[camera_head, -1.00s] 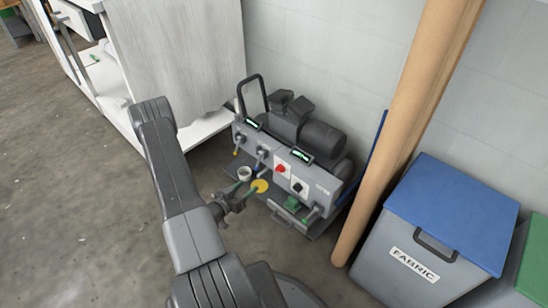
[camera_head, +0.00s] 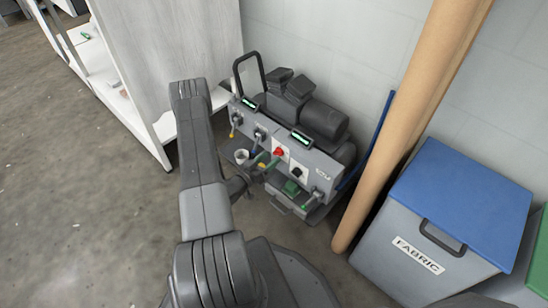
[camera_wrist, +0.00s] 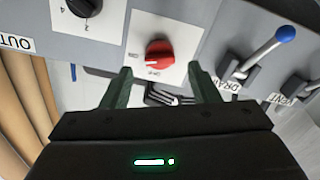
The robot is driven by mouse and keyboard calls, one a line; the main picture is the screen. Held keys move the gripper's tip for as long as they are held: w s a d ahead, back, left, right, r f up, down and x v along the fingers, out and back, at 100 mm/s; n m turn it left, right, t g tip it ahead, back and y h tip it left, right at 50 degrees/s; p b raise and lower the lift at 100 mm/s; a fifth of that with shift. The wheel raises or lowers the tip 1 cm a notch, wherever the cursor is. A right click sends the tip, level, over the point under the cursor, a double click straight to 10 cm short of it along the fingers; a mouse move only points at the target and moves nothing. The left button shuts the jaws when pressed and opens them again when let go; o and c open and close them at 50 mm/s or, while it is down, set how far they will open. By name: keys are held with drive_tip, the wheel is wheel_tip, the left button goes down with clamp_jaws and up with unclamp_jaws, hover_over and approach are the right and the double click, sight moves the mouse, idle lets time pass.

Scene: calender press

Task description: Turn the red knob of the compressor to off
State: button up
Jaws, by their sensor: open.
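The red knob (camera_head: 279,153) sits on a white plate on the compressor's grey front panel (camera_head: 320,170). The wrist view shows the red knob (camera_wrist: 160,50) close up, with small labels at its left and below it. Its white mark is at its lower left; I cannot tell exactly which label it points to. My gripper (camera_head: 262,166) is just in front of the panel, left of and a little below the knob in the head view. In the wrist view my gripper (camera_wrist: 161,78) has its two green fingers wide apart, one on each side below the knob, with nothing between them.
A black knob (camera_wrist: 84,6) is beside the red one. A blue-tipped lever (camera_wrist: 284,35) and other levers are on the panel's other side. A brown roll (camera_head: 400,130) and a blue-lidded fabric bin (camera_head: 460,190) stand right of the compressor; a white cabinet (camera_head: 160,110) stands left.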

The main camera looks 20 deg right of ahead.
sight(276, 154)
drive_tip(key=shift+b+x, duration=0.3)
drive_tip(key=shift+x, duration=1.4)
drive_tip(key=c, duration=1)
